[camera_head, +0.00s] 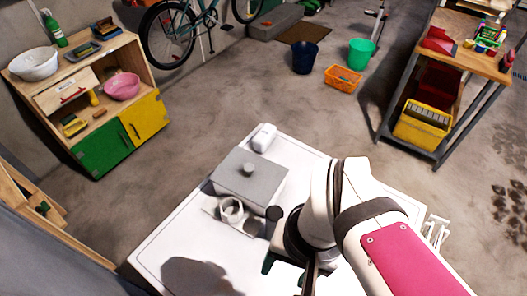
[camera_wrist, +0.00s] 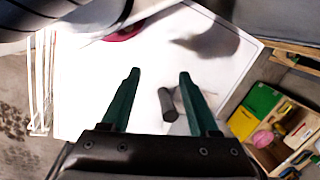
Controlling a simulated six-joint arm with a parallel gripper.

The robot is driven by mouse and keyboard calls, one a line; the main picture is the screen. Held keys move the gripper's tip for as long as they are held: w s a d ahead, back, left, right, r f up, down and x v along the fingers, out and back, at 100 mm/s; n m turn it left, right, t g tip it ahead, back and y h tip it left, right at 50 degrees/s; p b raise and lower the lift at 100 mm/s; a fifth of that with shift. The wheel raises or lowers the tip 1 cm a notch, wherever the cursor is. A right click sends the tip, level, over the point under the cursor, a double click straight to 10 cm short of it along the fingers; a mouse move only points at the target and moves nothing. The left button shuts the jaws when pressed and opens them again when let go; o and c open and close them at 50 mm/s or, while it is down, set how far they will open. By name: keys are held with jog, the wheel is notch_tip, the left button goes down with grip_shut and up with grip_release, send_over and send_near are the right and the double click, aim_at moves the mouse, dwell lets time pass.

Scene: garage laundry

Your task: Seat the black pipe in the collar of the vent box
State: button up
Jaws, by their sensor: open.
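The vent box (camera_head: 250,180) is a grey box with a round knob on top, on the white table. Its ring-shaped collar (camera_head: 232,209) sticks out at its near side, and I see nothing seated in it. My gripper (camera_wrist: 158,73) is open and empty. In the head view its fingers are mostly hidden below my wrist.
The white table (camera_head: 165,238) has bare room at the left, with a dark shadow near its front. A small white object (camera_head: 264,137) stands behind the vent box. A white rack (camera_head: 437,229) is at the right edge. Shelves, buckets and a bicycle stand away from the table.

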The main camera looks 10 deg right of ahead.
jog(key=n+h, duration=0.2)
jog(key=n, duration=2.6)
send_over(274, 220)
jog(key=w, duration=0.1)
jog(key=f, duration=1.5)
jog(key=shift+w+d+f, duration=0.15)
jog(key=shift+w+d, duration=0.05)
jog(key=shift+w, duration=0.05)
grip_shut()
